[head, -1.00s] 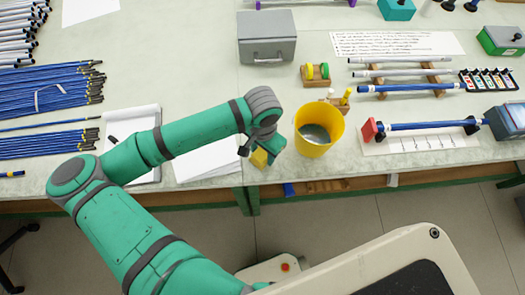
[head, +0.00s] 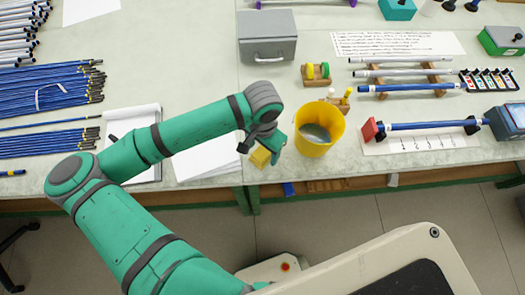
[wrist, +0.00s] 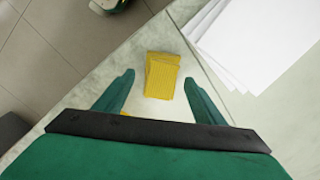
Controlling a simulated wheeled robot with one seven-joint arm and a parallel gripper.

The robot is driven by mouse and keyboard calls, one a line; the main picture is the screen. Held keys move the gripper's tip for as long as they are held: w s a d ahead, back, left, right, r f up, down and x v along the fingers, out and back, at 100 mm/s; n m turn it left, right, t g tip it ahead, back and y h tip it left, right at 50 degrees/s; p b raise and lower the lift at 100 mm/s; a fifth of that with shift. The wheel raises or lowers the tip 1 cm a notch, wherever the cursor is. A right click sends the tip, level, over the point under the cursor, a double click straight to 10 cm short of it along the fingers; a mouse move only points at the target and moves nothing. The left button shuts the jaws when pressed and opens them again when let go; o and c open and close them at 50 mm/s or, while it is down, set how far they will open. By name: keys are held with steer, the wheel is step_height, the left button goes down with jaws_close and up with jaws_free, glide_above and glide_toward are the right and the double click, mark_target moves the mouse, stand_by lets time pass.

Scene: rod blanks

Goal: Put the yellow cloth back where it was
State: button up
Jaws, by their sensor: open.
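The yellow cloth (wrist: 162,76) is a small folded pad lying on the pale bench near its front edge. In the wrist view it lies ahead of and between the fingertips of my gripper (wrist: 158,82), which is open with a finger on each side. I cannot tell whether the fingers touch it. In the head view the cloth (head: 260,157) shows just left of my gripper (head: 273,148), whose fingers are partly hidden by my wrist.
A yellow bucket (head: 319,130) stands close to the right of my gripper. White paper sheets (head: 207,162) lie to the left. A grey metal box (head: 267,37) stands behind. A blue rod (head: 425,126) rests on a stand at the right. The bench's front edge is close.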

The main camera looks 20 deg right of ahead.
step_height(320, 180, up, 10)
steer(key=s+d+r+h, duration=0.1)
steer(key=d+r+h, duration=0.3)
steer(key=d, duration=0.6)
steer(key=d+r+h, duration=0.3)
steer(key=d+h, duration=0.2)
steer(key=d, duration=0.5)
steer(key=w+d+r+n+t+h, duration=0.4)
steer(key=d+r+t+h, duration=0.1)
steer(key=r+h, duration=0.35)
steer(key=n+t+y, duration=1.2)
steer(key=n+y, duration=0.2)
glide_above(266, 156)
step_height(266, 156, down, 19)
steer(key=shift+f, duration=0.2)
steer(key=s+a+f+m+y, duration=0.1)
steer(key=s+a+f+m, duration=0.1)
steer(key=s+a, duration=0.4)
steer(key=s+a+f+m+g+y, duration=0.1)
steer(key=s+a+f+m+y, duration=0.1)
steer(key=s+a, duration=0.5)
steer(key=s+f+m, duration=0.1)
steer(key=s, duration=0.5)
steer(key=shift+s+m+g, duration=0.15)
steer(key=shift+m+g, duration=0.15)
steer(key=shift+m, duration=0.1)
